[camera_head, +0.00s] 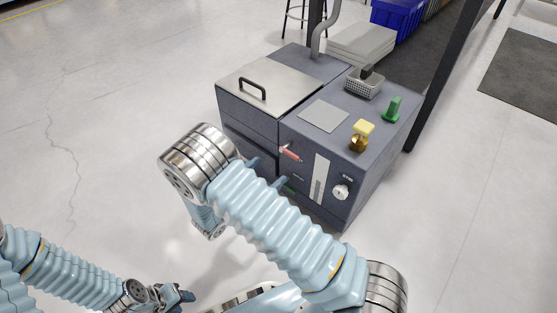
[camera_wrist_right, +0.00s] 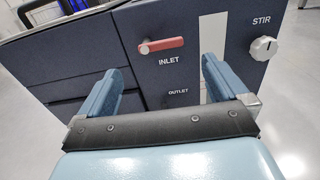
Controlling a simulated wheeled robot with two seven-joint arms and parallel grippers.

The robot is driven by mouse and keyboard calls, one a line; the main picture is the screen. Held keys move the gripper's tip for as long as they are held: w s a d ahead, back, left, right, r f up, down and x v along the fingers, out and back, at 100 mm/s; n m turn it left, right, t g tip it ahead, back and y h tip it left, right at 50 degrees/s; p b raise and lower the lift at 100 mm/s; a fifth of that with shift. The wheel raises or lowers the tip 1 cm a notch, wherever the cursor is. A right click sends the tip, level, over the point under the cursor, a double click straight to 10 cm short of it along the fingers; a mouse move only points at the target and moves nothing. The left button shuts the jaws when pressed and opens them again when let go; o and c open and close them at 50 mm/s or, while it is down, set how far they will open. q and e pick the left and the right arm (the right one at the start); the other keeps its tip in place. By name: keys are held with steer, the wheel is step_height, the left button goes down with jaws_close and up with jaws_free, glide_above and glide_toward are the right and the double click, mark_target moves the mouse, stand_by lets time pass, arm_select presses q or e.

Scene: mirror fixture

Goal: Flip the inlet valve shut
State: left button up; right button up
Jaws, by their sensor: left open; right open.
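The inlet valve is a red lever (camera_head: 290,153) on the front of a dark blue-grey machine. In the right wrist view the lever (camera_wrist_right: 165,44) lies nearly level above the word INLET, its pivot at the left end and its grip pointing right. My right gripper (camera_head: 267,173) is open in front of the panel. In the wrist view its two fingers (camera_wrist_right: 161,70) stand apart, below and to either side of the lever, with nothing between them. They do not appear to touch the lever. My left gripper (camera_head: 184,296) is open and empty, low over the floor, far from the machine.
A STIR knob (camera_wrist_right: 263,48) and a pale vertical strip (camera_wrist_right: 213,45) are right of the lever. The OUTLET label (camera_wrist_right: 178,92) is below. On the machine top (camera_head: 345,104) are a wire basket (camera_head: 363,87), a green object (camera_head: 392,109) and a yellow-topped brass piece (camera_head: 361,135).

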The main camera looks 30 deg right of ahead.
steer(key=shift+v, duration=1.4)
